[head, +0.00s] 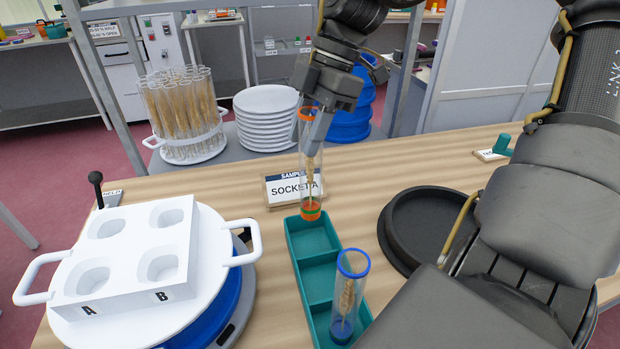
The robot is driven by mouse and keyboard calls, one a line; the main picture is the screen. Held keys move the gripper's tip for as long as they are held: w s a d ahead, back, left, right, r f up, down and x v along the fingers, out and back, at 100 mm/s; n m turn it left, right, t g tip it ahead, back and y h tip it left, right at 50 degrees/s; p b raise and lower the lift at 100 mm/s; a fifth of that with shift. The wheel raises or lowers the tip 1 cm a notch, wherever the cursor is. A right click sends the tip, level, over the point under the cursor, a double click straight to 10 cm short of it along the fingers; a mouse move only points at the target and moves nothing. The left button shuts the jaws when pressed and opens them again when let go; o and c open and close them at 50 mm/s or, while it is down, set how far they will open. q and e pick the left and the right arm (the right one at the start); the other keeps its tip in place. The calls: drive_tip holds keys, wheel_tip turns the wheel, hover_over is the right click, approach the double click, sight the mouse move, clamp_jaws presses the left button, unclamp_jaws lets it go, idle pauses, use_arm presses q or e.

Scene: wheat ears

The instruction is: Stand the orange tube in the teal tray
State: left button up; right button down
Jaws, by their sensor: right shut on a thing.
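The orange tube (311,190) is clear, with an orange rim and orange foot and a wheat ear inside. My right gripper (317,125) is shut on its upper part and holds it upright. The teal tray (319,276) lies on the table, with a row of compartments. The tube's foot shows at the far end of the tray, in front of its back edge; I cannot tell whether it touches the tray. A blue-rimmed tube (348,295) with a wheat ear stands in the nearest compartment. The middle compartment is empty. My left gripper is out of view.
A sign reading "SOCKET A" (292,189) stands just behind the tray, partly covered by the tube. A white block with several wells (130,245) sits on a round plate to the left. A black round dish (428,225) lies to the right. A tube rack (185,120) and stacked plates stand behind.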

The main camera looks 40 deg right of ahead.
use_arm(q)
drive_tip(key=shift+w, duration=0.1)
use_arm(e)
drive_tip(key=shift+s+f, duration=0.1)
drive_tip(key=shift+f, duration=0.1)
hover_over(302, 197)
drive_tip(key=d, duration=0.1)
wheel_tip(302, 197, down, 6)
drive_tip(key=shift+s+d+f, duration=0.1)
drive_tip(key=shift+d, duration=0.05)
wheel_tip(302, 197, down, 3)
drive_tip(key=shift+f+b, duration=0.15)
drive_tip(key=shift+b, duration=0.15)
drive_tip(key=shift+f, duration=0.25)
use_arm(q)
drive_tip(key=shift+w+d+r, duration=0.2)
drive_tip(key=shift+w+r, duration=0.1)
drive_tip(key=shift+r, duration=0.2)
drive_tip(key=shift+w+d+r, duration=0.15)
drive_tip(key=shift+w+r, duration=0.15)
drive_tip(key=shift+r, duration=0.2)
use_arm(e)
drive_tip(key=c, duration=0.9)
unclamp_jaws()
drive_tip(key=shift+c, duration=0.2)
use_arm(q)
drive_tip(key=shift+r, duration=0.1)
